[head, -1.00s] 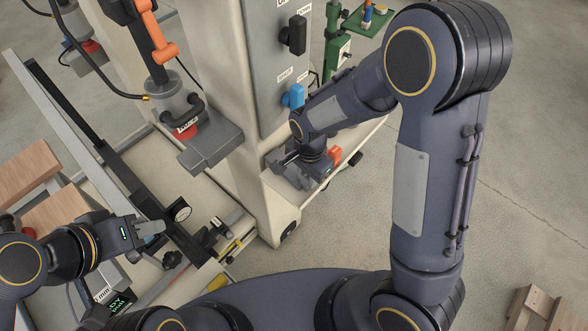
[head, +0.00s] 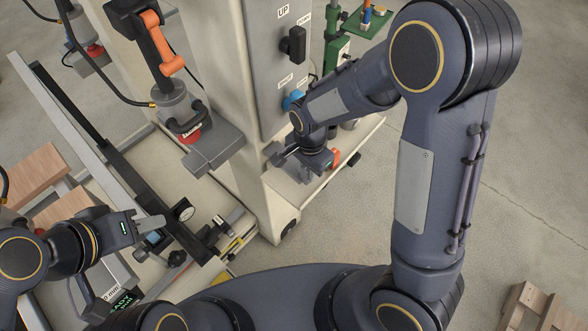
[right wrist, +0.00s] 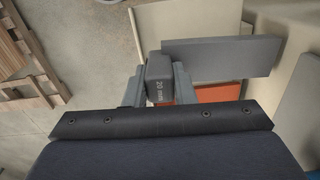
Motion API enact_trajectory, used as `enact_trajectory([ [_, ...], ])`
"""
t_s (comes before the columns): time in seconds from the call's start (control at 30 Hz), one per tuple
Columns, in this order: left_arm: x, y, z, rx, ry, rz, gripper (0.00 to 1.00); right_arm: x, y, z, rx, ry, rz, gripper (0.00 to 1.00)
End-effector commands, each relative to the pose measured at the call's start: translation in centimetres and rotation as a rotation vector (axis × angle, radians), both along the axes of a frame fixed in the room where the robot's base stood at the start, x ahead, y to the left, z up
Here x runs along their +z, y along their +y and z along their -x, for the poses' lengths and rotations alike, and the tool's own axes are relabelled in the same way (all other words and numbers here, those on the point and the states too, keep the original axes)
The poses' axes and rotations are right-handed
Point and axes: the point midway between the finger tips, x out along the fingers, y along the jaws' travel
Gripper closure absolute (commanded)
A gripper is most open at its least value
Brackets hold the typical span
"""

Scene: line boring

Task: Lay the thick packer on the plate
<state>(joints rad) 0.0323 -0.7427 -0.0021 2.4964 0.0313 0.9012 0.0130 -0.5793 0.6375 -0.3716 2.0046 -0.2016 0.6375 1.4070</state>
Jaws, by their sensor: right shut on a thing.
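The thick packer (right wrist: 159,78), a dark grey block marked "20 mm", is held between the two fingers of my right gripper (right wrist: 159,88) in the right wrist view. A flat grey plate (right wrist: 222,57) lies just right of the packer there; whether they touch cannot be told. In the head view my right gripper (head: 283,156) is low beside the machine column, and the packer is hard to make out. My left gripper (head: 150,230) is at the lower left, near a round dial gauge; its finger gap is unclear.
An orange part (right wrist: 220,93) shows below the plate. The pale machine column (head: 235,120) with its control panel (head: 283,60) rises beside my right gripper. Wooden blocks (head: 35,172) lie at far left. The floor at right is open, with a wooden pallet (head: 535,308) low in the corner.

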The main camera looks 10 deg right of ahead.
Motion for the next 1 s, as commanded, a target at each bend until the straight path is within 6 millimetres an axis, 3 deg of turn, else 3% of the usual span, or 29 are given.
enact_trajectory([
  [0.43,2.7,0.0,0.0,0.000,0.000,0.000,0.64,3.3,0.0,0.0,0.000,-0.002,0.000,1.00],
  [1.0,4.9,0.0,0.0,0.000,0.000,0.000,0.64,6.2,0.1,-0.2,-0.001,-0.008,-0.004,1.00],
])
